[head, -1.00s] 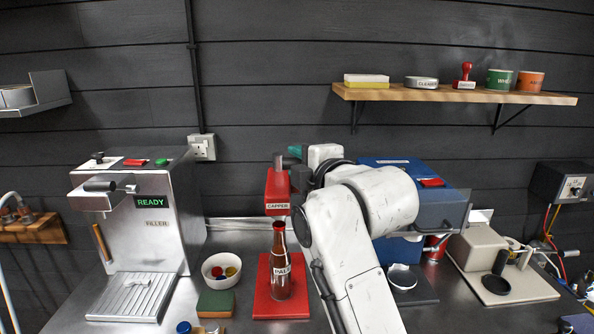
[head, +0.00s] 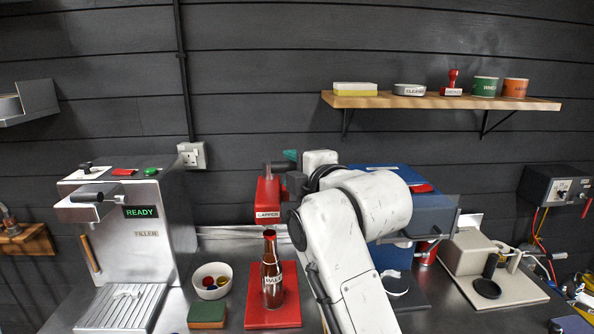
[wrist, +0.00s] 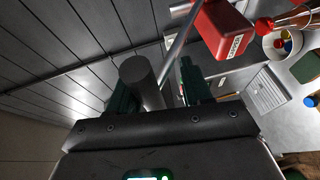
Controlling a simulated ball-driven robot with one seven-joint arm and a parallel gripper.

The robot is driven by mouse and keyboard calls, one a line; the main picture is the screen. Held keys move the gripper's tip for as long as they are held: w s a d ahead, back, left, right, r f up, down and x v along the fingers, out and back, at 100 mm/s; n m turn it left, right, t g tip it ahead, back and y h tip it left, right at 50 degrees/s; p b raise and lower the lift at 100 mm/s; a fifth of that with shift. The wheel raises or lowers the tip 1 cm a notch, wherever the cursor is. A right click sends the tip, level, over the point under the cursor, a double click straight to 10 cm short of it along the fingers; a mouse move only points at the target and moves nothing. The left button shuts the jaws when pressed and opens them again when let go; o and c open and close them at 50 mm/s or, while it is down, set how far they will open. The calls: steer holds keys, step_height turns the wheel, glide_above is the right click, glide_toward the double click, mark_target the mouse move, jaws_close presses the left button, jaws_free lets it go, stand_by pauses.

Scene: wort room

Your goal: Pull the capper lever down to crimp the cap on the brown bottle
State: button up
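The brown bottle (head: 271,270) stands upright on the red base of the capper (head: 292,297), below the red capper head (head: 268,203), with a gap between them. The capper's grey lever handle (head: 274,167) is up at the top, beside my gripper (head: 291,158). In the wrist view the red head (wrist: 222,30) is at upper right, with the grey lever handle (wrist: 142,80) between the two dark green fingers of my gripper (wrist: 160,92). The fingers are apart; the handle is nearer the left one, with a gap at the right.
A filler machine (head: 150,212) reading READY stands at left. A white bowl of caps (head: 207,285) and a green-topped sponge (head: 207,314) lie left of the capper. A blue machine (head: 428,212) is behind my arm. A wall shelf (head: 440,102) hangs above right.

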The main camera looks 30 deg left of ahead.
steer(key=shift+s, duration=0.1)
steer(key=b+v, duration=0.3)
steer(key=v, duration=0.7)
steer(key=shift+d, duration=0.35)
steer(key=shift+s, duration=0.1)
steer(key=s+d+f+m+h, duration=0.1)
steer(key=d+f+m+h, duration=0.3)
steer(key=d+f, duration=0.55)
steer(key=s+d+f+m+g+h, duration=0.1)
steer(key=d+f+m, duration=0.5)
steer(key=f, duration=0.6)
steer(key=s+d+f+m+h, duration=0.25)
steer(key=d+f+m, duration=0.35)
steer(key=f, duration=0.4)
steer(key=s+d+f+m+g+h, duration=0.4)
steer(key=s+d+f+m, duration=0.2)
steer(key=s+d+f, duration=0.75)
steer(key=s+d+f+m+g+h, duration=0.1)
steer(key=s+d+f+m, duration=0.1)
steer(key=s, duration=0.6)
steer(key=s+d+f+m+g+h, duration=0.1)
steer(key=s+d+f+m+g, duration=0.1)
steer(key=s+d, duration=0.5)
steer(key=s+f+m, duration=0.1)
steer(key=m, duration=0.1)
steer(key=shift+d+f+m+g, duration=0.2)
steer(key=shift+f+m+g, duration=0.1)
